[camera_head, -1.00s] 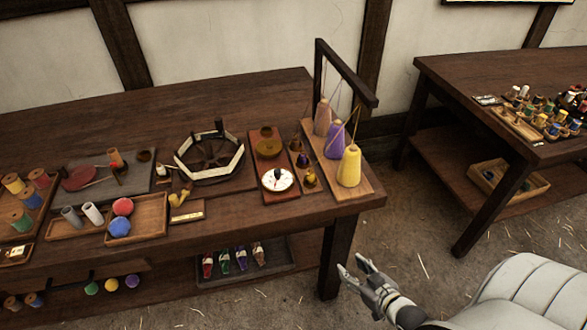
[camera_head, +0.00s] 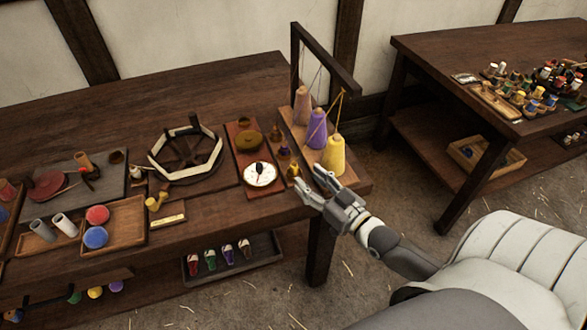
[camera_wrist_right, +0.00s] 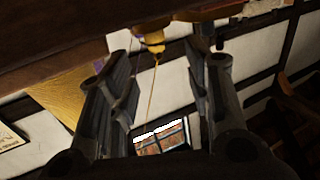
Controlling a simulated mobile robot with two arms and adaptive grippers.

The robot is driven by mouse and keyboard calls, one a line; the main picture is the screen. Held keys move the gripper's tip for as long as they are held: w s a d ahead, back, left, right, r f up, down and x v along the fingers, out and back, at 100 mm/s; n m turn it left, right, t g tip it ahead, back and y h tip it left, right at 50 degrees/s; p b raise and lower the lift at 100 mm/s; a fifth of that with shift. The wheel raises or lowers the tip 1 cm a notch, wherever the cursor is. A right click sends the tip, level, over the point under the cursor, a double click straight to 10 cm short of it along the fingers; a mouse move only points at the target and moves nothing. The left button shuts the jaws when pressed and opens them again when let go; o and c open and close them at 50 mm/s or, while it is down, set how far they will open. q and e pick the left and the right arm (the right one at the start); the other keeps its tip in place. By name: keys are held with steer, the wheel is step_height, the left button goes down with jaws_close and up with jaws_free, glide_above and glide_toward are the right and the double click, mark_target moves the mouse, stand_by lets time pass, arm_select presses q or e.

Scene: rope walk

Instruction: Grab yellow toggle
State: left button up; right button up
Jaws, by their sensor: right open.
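A yellow cone-shaped piece (camera_head: 334,155) stands upright on the small board at the table's right end, with a cord running up from it to a dark frame. My right gripper (camera_head: 306,182) is open and empty at the board's front edge, just left of and in front of this cone. The right wrist view shows a small yellow knobbed piece (camera_wrist_right: 150,38) with a thin cord, beyond and between the spread fingers (camera_wrist_right: 155,80). I cannot tell surely whether it is the cone. A smaller yellow piece (camera_head: 155,203) lies near the spoked wheel. My left gripper is not in view.
A purple cone (camera_head: 317,128) and a tan cone (camera_head: 302,105) stand behind the yellow one under the dark frame (camera_head: 325,60). A white dial (camera_head: 260,174) and small brass pieces lie left of my gripper. Another table (camera_head: 440,75) stands to the right across open floor.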

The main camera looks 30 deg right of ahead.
mark_target(297, 168)
steer(key=shift+w+a+p, duration=0.2)
steer(key=shift+w+p, duration=0.15)
steer(key=shift+w, duration=2.35)
steer(key=c, duration=0.9)
